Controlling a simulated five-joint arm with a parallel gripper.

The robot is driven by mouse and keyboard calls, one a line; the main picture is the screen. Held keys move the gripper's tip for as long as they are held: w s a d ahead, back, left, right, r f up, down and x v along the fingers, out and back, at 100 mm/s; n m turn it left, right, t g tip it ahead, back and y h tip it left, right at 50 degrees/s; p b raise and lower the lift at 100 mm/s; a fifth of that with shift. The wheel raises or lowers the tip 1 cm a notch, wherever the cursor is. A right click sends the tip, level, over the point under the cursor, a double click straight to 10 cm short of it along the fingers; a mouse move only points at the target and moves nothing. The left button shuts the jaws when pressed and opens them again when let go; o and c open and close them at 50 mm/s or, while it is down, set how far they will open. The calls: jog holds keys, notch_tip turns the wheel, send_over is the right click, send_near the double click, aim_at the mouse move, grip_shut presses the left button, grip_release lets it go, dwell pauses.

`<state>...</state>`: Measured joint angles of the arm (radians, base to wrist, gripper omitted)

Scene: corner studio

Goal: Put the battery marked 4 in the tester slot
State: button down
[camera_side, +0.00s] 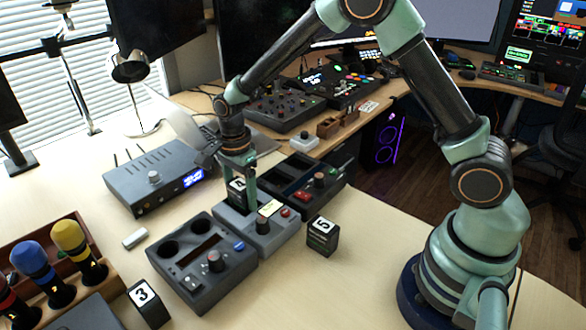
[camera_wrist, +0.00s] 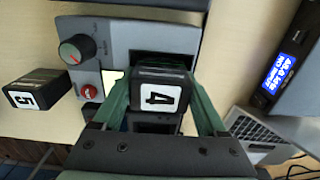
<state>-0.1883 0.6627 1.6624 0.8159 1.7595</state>
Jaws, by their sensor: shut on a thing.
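The black battery marked 4 (camera_wrist: 160,97) is between the two fingers of my gripper (camera_wrist: 163,108), which is shut on it. In the side view my gripper (camera_side: 240,178) points down with the battery (camera_side: 237,190) over the back part of the grey tester (camera_side: 265,238). The tester (camera_wrist: 100,28) has a knob, a red button and a pale label. A dark slot (camera_wrist: 165,63) shows just beyond the battery in the wrist view. The battery hides part of the tester; I cannot tell whether its lower end is inside the slot.
The battery marked 5 (camera_side: 323,236) stands right of the tester, and the one marked 3 (camera_side: 148,303) stands at the front. Dark panel boxes flank the tester, one left (camera_side: 205,262) and one right (camera_side: 312,184). A grey display box (camera_side: 158,178) is behind left.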

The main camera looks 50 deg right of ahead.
jog(key=shift+s+f, duration=0.1)
dwell(0.3)
jog(key=shift+r, duration=0.8)
jog(key=shift+f, duration=0.9)
dwell(0.8)
jog(key=shift+r, duration=0.2)
jog(key=shift+r, duration=0.65)
dwell(0.4)
jog(key=shift+f, duration=0.85)
dwell(0.3)
